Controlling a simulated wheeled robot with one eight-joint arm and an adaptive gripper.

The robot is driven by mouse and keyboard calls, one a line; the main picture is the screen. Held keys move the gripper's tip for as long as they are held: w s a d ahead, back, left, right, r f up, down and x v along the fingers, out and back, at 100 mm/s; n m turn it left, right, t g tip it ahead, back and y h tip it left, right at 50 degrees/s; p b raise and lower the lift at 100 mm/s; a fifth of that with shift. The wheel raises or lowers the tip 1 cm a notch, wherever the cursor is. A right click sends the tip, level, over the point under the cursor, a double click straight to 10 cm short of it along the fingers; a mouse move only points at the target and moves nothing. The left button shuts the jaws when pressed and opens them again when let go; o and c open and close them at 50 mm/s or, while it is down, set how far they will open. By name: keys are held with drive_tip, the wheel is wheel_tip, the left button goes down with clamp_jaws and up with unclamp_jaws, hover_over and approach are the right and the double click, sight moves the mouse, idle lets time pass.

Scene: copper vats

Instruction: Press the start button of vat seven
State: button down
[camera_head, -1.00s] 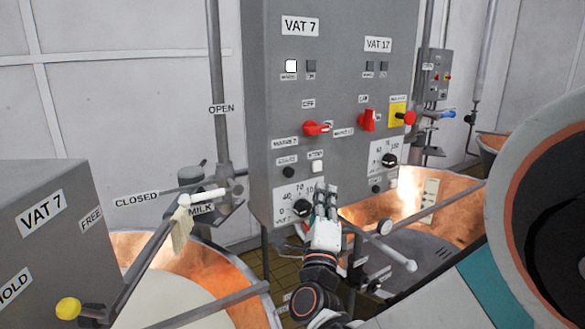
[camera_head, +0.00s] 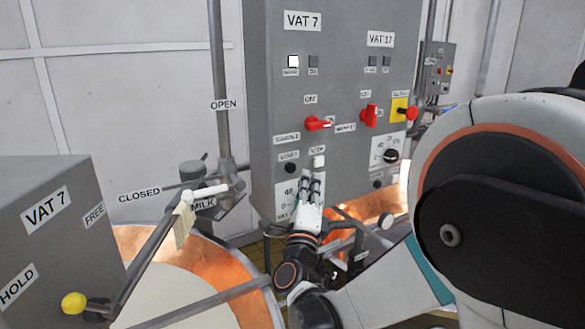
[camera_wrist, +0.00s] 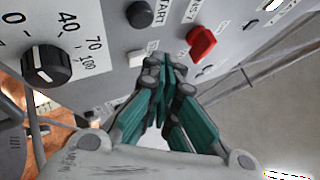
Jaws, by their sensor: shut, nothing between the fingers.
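The grey control panel (camera_head: 345,110) carries the VAT 7 label (camera_head: 303,20) at its upper left. The start button (camera_head: 290,168) is a round black button under a START label on the lower left of the panel. It also shows in the wrist view (camera_wrist: 140,15) at the top. The white stop button (camera_head: 318,160) is just right of it, and shows in the wrist view (camera_wrist: 138,58). My gripper (camera_head: 315,177) is shut and empty, its fingertips just below the stop button. In the wrist view its fingertips (camera_wrist: 165,65) lie right of the stop button; I cannot tell whether they touch the panel.
A red switch (camera_head: 318,123) sits above the buttons, and a dial knob (camera_wrist: 46,65) is below them, hidden by my gripper in the head view. VAT 17 controls and a red button on yellow (camera_head: 399,109) are to the right. A vat (camera_head: 200,262) stands at lower left.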

drive_tip(key=shift+w+a+b, duration=0.3)
drive_tip(key=shift+w+a, duration=0.5)
drive_tip(key=shift+w, duration=0.35)
drive_tip(key=shift+w+a, duration=0.1)
drive_tip(key=shift+w, duration=0.05)
idle(0.6)
drive_tip(key=shift+w+a, duration=0.15)
drive_tip(key=shift+w, duration=0.05)
drive_tip(key=shift+w+a+b, duration=0.25)
drive_tip(key=shift+w+b, duration=0.1)
drive_tip(key=shift+w, duration=0.05)
idle(0.9)
drive_tip(key=shift+s+d, duration=0.1)
drive_tip(key=shift+s, duration=0.05)
drive_tip(key=shift+s+d, duration=0.4)
drive_tip(key=shift+s, duration=0.25)
idle(0.3)
drive_tip(key=s+d, duration=0.1)
drive_tip(key=s, duration=0.1)
drive_tip(key=s+d+b, duration=0.1)
drive_tip(key=s, duration=0.1)
drive_tip(key=shift+d, duration=0.4)
